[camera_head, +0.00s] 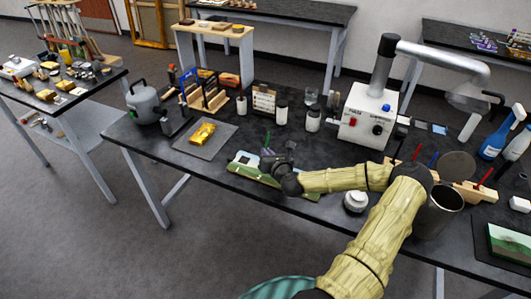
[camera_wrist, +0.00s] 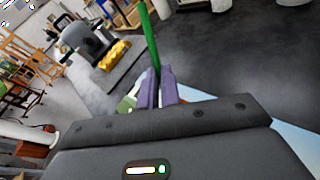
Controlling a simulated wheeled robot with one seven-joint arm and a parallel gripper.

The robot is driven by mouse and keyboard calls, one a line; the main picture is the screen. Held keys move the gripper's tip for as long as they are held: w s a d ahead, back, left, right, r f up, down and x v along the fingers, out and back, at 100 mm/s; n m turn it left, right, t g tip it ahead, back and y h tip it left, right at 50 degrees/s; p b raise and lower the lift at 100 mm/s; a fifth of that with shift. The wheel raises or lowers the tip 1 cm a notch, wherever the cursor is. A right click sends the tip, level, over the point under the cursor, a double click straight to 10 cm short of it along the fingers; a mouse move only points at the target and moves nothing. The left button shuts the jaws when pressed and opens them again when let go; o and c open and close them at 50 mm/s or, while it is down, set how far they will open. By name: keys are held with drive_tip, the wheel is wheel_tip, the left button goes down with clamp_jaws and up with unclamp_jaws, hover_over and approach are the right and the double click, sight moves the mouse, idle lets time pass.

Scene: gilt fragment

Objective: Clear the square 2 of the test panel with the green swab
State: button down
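The green swab (camera_wrist: 148,38) is a thin green stick held upright between the purple fingers of my gripper (camera_wrist: 160,90) in the wrist view. In the head view my gripper (camera_head: 275,162) is over the test panel, and the swab (camera_head: 267,137) rises above it. The test panel (camera_head: 246,172) is a flat board with green and pale blue parts near the front edge of the middle table. My gripper and wrist cover much of it, so I cannot make out square 2. I cannot tell whether the swab's tip touches the panel.
A gilt piece (camera_head: 202,133) lies on a grey mat left of the panel. A white lidded jar (camera_head: 356,201) and dark can (camera_head: 438,212) stand right of it. A wooden rack (camera_head: 468,192) holds red and blue sticks. Bottles and a white extractor box (camera_head: 366,118) stand behind.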

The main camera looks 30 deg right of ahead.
drive_tip(key=shift+s+d, duration=0.5)
drive_tip(key=shift+s, duration=0.15)
drive_tip(key=shift+w+a, duration=0.8)
drive_tip(key=shift+w, duration=0.2)
drive_tip(key=shift+s+d, duration=0.8)
drive_tip(key=shift+s, duration=0.25)
drive_tip(key=shift+w, duration=0.1)
drive_tip(key=shift+w+a, duration=0.8)
drive_tip(key=shift+w, duration=0.15)
drive_tip(key=shift+s+d+f, duration=0.1)
